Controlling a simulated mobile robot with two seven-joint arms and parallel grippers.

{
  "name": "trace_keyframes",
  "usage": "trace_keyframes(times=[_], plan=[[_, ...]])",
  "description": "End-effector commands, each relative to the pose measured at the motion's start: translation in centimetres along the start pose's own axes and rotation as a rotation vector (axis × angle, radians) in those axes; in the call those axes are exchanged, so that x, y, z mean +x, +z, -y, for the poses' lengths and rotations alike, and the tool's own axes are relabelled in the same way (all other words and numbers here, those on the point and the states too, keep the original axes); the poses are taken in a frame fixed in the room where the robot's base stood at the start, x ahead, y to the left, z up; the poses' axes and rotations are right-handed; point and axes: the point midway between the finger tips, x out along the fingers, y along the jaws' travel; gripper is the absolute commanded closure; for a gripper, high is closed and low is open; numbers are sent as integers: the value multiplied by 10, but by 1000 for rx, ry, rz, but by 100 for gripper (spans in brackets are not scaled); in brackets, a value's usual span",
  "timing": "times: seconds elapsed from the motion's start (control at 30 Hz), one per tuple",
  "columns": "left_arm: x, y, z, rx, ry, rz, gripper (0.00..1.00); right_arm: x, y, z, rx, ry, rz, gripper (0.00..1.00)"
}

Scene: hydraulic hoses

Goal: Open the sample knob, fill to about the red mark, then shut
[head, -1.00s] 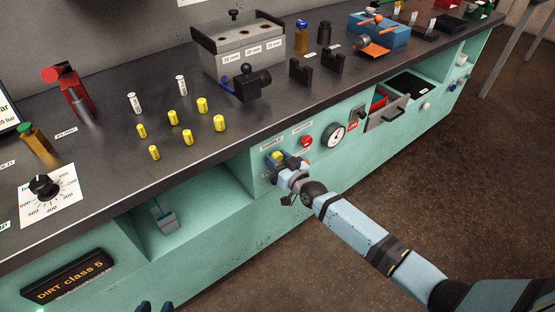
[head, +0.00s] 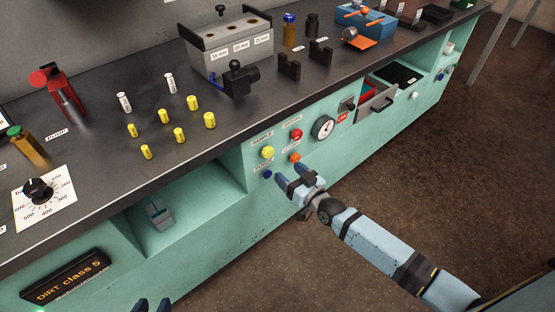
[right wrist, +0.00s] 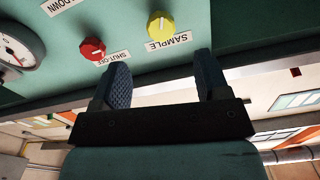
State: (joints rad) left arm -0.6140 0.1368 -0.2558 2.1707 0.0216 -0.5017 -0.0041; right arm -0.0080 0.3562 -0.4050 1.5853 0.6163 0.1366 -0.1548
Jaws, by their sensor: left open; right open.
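The yellow sample knob (head: 267,153) sits on the green cabinet front under its label. It also shows at the top of the right wrist view (right wrist: 161,25), above the word SAMPLE, with a pale pointer line. My right gripper (head: 291,171) is open and empty, below and right of the knob in the head view and apart from it. Its two fingers also show in the right wrist view (right wrist: 163,85) with nothing between them. My left gripper (head: 152,305) shows only as two dark, parted fingertips at the bottom edge. I cannot make out a red mark.
A gauge (head: 323,127) is further right. An open recess holds a grey piece (head: 160,214).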

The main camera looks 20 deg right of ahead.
Motion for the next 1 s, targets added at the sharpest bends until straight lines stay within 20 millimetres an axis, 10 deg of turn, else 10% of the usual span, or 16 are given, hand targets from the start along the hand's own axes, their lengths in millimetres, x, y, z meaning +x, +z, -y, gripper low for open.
trace_keyframes(times=[0.3,1.0], plan=[[-1,-1,1,4,-5,6,57,-37,0,0,-1,0,0,31],[0,-2,0,2,-4,4,57,-38,0,1,0,-1,0,31]])
